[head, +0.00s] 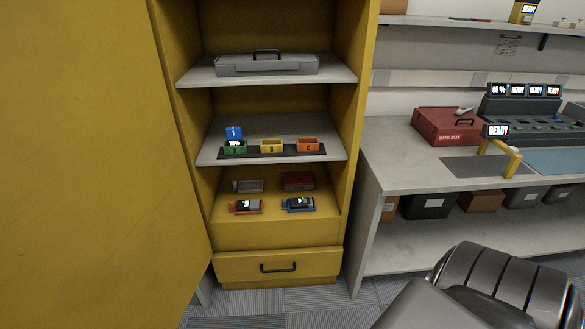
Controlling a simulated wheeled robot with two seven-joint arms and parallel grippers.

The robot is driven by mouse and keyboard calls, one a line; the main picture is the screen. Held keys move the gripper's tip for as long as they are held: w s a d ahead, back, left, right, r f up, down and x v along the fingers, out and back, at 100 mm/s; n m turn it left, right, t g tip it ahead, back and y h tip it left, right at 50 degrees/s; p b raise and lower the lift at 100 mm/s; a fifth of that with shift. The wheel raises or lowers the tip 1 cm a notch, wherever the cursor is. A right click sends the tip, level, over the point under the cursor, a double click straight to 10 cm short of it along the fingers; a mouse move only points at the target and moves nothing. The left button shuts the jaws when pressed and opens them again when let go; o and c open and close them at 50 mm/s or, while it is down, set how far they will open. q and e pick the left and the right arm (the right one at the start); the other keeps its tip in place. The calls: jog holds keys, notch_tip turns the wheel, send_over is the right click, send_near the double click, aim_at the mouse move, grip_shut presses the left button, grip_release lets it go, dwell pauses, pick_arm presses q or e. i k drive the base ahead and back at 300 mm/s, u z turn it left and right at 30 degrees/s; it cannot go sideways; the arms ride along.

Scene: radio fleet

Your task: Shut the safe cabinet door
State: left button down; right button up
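The yellow safe cabinet (355,130) stands in front of me with its inside exposed. Its large yellow door (85,150) stands open and fills the left side of the head view; its handle and outer edge are not visible. Neither of my grippers is in view. Only a grey part that looks like my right arm shows at the bottom right, away from the door.
The cabinet shelves hold a grey case (267,65), small coloured bins (271,146) and several handheld devices (298,204). A drawer (279,267) is below. To the right, a workbench (400,165) carries a red case (449,125). Carpet (240,308) shows in front of the cabinet.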

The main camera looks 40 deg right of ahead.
aim_at(102, 225)
jog(key=z, duration=0.75)
jog(key=i, duration=0.7)
jog(key=z, duration=0.5)
